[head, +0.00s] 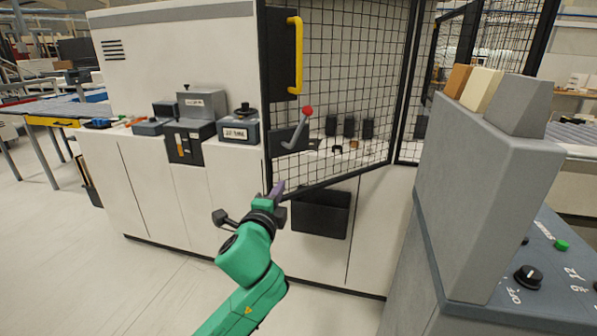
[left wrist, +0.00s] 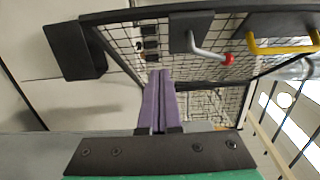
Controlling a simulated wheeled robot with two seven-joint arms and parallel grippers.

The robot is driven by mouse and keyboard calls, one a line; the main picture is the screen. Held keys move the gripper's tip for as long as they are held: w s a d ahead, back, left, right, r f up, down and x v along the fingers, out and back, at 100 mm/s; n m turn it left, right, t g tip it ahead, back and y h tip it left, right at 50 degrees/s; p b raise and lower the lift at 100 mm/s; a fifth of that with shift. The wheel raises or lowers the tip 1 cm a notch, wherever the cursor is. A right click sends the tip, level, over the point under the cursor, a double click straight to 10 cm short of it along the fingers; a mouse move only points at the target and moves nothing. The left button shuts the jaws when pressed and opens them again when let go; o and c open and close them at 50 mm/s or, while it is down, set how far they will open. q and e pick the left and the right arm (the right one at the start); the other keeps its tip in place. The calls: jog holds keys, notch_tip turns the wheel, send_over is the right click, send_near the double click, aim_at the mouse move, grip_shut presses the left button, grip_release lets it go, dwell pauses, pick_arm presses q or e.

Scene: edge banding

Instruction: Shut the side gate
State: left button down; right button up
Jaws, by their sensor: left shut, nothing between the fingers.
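The side gate (head: 345,75) is a black-framed wire mesh panel on the white machine. It stands open at an angle, its left edge swung out toward me. It bears a yellow handle (head: 295,55) on a black plate and a grey lever (head: 297,132) with a red knob. My left gripper (head: 277,190), with purple fingers, is shut and empty near the gate's lower left corner; I cannot tell whether it touches. In the left wrist view the shut fingers (left wrist: 160,98) point toward the mesh, with the yellow handle (left wrist: 285,46) at upper right. My right gripper is out of view.
A black bin (head: 321,214) hangs on the machine front below the gate. A grey control console (head: 480,190) stands close on the right. Black and grey units (head: 190,125) sit on the machine's ledge at left. The floor (head: 110,275) at left is clear.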

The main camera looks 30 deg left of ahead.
pick_arm(q)
jog(key=p+x, duration=0.1)
jog(key=x, duration=0.3)
jog(key=a+p+x, duration=0.1)
jog(key=x, duration=0.3)
jog(key=p+x, duration=0.1)
jog(key=x, duration=0.3)
jog(key=shift+s+a+r, duration=0.1)
jog(key=shift+a+r, duration=0.15)
jog(key=shift+a, duration=0.2)
jog(key=shift+a+f, duration=0.1)
jog(key=shift+a, duration=0.35)
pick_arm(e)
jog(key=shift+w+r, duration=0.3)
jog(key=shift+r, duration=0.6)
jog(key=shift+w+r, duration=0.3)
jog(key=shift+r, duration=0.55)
